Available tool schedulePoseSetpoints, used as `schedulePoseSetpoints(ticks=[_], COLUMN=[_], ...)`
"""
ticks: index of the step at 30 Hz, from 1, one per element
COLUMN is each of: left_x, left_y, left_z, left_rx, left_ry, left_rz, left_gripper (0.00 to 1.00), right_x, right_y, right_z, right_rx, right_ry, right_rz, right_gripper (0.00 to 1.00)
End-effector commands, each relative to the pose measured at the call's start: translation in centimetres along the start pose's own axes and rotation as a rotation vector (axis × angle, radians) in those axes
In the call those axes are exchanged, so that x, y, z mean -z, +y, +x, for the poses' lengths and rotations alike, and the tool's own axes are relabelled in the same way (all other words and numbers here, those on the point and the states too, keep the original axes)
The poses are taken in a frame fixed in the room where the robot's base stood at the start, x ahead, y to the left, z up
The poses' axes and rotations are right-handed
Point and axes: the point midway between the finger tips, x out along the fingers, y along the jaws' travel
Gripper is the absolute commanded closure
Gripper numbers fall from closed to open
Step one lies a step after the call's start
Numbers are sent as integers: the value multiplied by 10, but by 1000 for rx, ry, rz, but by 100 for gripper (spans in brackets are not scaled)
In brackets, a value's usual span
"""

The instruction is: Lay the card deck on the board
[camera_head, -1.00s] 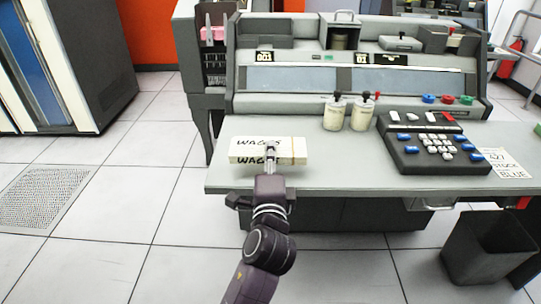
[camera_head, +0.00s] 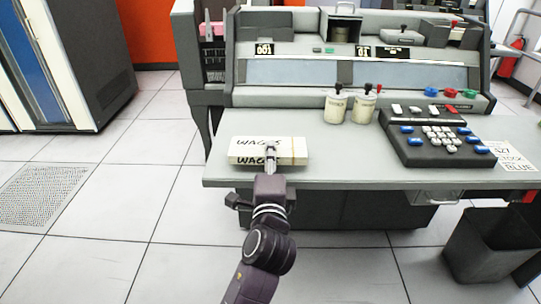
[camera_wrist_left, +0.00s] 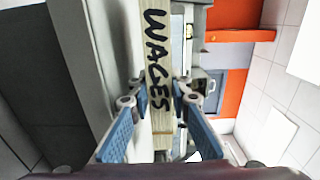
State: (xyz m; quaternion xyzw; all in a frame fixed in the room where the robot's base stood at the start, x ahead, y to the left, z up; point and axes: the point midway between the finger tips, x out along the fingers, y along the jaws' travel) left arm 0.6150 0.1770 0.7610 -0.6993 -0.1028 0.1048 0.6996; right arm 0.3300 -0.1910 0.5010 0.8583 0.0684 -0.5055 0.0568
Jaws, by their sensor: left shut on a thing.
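The card deck (camera_head: 291,151) is a cream block marked "WAGES" in black, with a thin band around its right part. It is at the front left of the grey desk top (camera_head: 330,168); I cannot tell whether it touches the surface. My left gripper (camera_head: 271,154) is shut on the deck's near side. In the left wrist view, the blue-padded fingers (camera_wrist_left: 160,98) are on either side of the deck (camera_wrist_left: 156,55). No separate board stands out. My right gripper is not in view.
Two cream canisters (camera_head: 350,108) stand mid-desk, left of a black keypad (camera_head: 433,137) with blue and white keys. A paper sheet (camera_head: 497,157) lies at the right. The console panel (camera_head: 340,73) rises behind. A grey bin (camera_head: 492,243) stands on the floor at the right.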

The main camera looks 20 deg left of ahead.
Motion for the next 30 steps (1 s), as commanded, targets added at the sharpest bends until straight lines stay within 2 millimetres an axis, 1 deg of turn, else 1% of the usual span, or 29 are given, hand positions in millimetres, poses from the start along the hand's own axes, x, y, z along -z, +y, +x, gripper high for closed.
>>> schedulePoseSetpoints(ticks=[12, 13, 18, 30], left_x=[0, 0, 0, 0], left_y=[-1, -1, 0, 6], left_z=[0, 0, 0, 0], left_rx=[4, 4, 3, -9], left_ry=[1, 1, 0, -1], left_rz=[-1, -1, -1, 1], left_gripper=[100, 79, 62, 62], right_x=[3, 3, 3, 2], right_y=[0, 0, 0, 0], right_z=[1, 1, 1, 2], right_rx=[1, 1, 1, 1], right_ry=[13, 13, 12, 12], right_rz=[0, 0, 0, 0], right_gripper=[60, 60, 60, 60])
